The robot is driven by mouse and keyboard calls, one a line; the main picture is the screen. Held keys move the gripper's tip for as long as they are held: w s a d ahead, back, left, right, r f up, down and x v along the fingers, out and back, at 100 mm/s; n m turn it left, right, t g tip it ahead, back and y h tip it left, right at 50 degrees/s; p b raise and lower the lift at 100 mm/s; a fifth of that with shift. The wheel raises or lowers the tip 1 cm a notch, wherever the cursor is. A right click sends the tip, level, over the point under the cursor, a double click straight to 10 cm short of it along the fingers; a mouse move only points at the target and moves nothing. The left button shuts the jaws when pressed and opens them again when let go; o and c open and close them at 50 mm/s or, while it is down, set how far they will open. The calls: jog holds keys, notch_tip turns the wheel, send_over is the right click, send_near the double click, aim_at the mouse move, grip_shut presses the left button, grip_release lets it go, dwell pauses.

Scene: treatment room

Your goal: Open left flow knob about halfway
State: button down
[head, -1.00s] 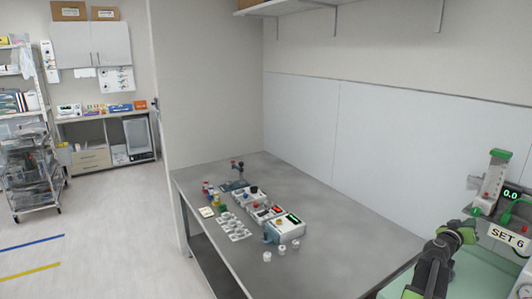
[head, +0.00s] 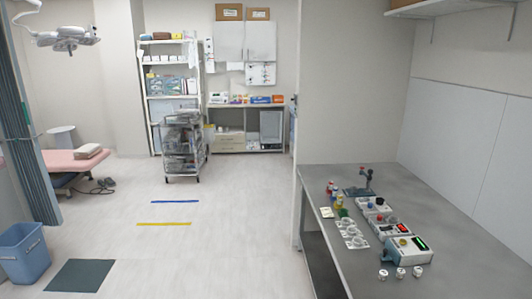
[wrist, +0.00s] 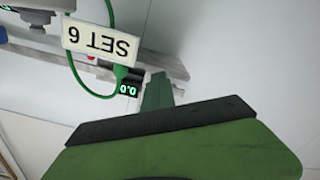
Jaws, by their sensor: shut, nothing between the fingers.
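A green tube (wrist: 84,75) loops around the sign. Part of a pale device (wrist: 42,6) is cut off at the top left. I cannot make out the left flow knob in either current view. My gripper (wrist: 158,90), green and dark, fills the lower part of the wrist view; it is shut and empty, apart from the sign and display. The head view does not show it.
In the head view a grey bench (head: 448,262) at right carries several small devices, including a white box with a green display (head: 408,250). A dark mat (head: 78,275) lies at lower left.

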jog(key=shift+s+r+p, duration=0.5)
jog(key=shift+s+r, duration=0.05)
jog(key=shift+s, duration=0.4)
jog(key=a, duration=0.4)
jog(key=s+a, duration=0.1)
jog(key=a, duration=0.1)
jog(key=shift+f, duration=0.2)
dwell(0.4)
jog(key=shift+w, duration=0.15)
